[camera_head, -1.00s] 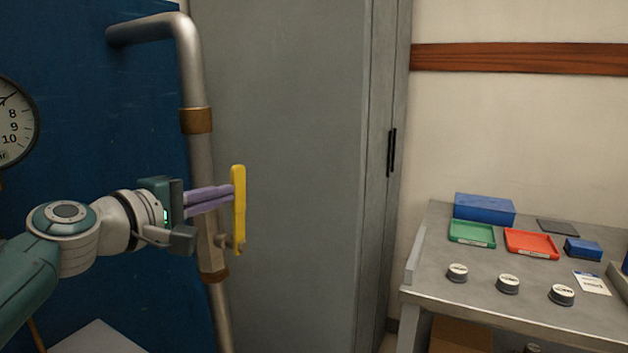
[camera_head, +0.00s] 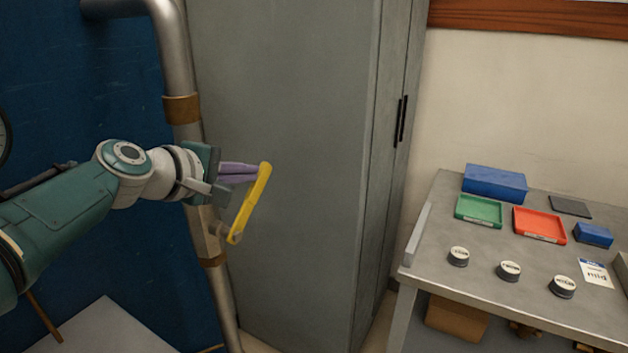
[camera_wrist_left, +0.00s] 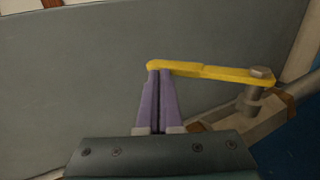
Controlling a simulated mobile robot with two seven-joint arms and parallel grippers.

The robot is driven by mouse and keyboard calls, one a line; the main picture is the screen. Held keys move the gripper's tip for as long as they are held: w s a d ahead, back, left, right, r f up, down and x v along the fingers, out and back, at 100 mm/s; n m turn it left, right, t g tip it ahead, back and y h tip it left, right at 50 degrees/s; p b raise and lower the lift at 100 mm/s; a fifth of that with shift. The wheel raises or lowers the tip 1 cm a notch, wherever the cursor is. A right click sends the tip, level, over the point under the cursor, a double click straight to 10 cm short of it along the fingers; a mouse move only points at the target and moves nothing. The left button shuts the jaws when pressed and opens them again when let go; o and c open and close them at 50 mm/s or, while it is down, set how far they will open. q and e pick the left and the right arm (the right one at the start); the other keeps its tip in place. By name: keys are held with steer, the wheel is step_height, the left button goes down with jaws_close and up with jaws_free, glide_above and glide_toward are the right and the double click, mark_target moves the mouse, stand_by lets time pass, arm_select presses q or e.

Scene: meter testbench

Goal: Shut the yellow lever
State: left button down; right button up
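The yellow lever (camera_head: 252,200) sits on the valve of the upright pipe. In the head view it is tilted, its free upper end leaning right of its pivot. In the left wrist view the lever (camera_wrist_left: 205,70) runs from its pivot bolt at the right to its free end at the fingertips. My left gripper (camera_head: 262,172) has its purple fingers close together, their tips against the free end of the lever. In the left wrist view the fingers (camera_wrist_left: 158,68) lie side by side, with no lever visible between them. My right gripper is not in view.
The metal pipe (camera_head: 176,60) runs down a blue panel (camera_head: 110,75). A tall grey cabinet (camera_head: 290,130) stands behind the lever. At the right a bench (camera_head: 445,225) holds a green tray (camera_head: 480,209), a red tray (camera_head: 540,223), blue boxes and several small round meters.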

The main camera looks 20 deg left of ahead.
arm_select(q)
steer(key=shift+w+f, duration=0.1)
steer(key=shift+w, duration=0.25)
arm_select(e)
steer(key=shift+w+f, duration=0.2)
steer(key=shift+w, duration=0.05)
